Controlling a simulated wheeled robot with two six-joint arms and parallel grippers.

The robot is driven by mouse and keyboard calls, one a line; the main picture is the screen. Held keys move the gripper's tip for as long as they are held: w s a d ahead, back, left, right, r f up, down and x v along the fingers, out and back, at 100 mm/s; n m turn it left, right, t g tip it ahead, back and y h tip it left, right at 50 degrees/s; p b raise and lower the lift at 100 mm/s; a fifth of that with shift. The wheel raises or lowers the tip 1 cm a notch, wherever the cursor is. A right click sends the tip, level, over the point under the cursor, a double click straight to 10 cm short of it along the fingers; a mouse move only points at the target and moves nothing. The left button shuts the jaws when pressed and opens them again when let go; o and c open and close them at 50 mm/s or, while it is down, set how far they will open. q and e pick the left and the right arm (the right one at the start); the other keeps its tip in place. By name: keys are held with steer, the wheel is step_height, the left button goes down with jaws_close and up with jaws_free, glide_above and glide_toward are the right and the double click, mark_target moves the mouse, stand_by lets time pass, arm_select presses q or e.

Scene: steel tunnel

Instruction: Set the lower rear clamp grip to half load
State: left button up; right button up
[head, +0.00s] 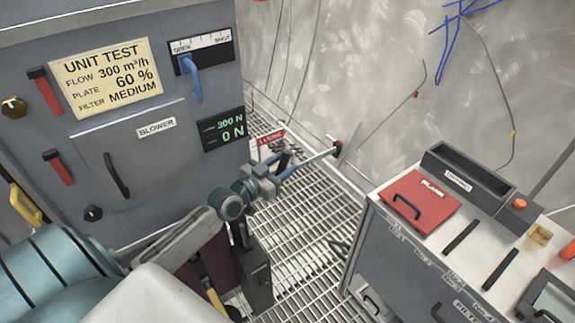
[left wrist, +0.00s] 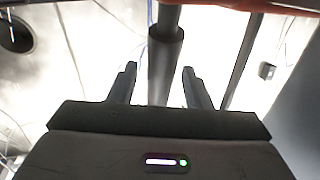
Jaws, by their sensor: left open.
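My left gripper (head: 286,156) is beside the right side of the grey cabinet, small and dark in the head view. In the left wrist view (left wrist: 162,92) its two fingers stand apart, with a grey rod with a thicker sleeve (left wrist: 166,55) showing between them. I cannot tell whether the fingers touch it. In the head view a thin pale rod (head: 318,158) runs from near the gripper to a red and dark fitting on the wall. The wrist hides much of the clamp area. A green readout (head: 221,128) shows 300 N above 0 N. My right gripper is not in view.
The grey cabinet has a UNIT TEST plate (head: 112,77), a blue lever (head: 191,78) near OPEN and a BLOWER door (head: 140,160). A bench with a red BLANK cover (head: 420,198) stands at the right. Grated floor (head: 310,225) lies open between them.

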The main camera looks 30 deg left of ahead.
arm_select(q)
steer(key=shift+x, duration=1.1)
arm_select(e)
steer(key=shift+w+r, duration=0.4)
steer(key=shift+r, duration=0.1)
arm_select(q)
jaws_close()
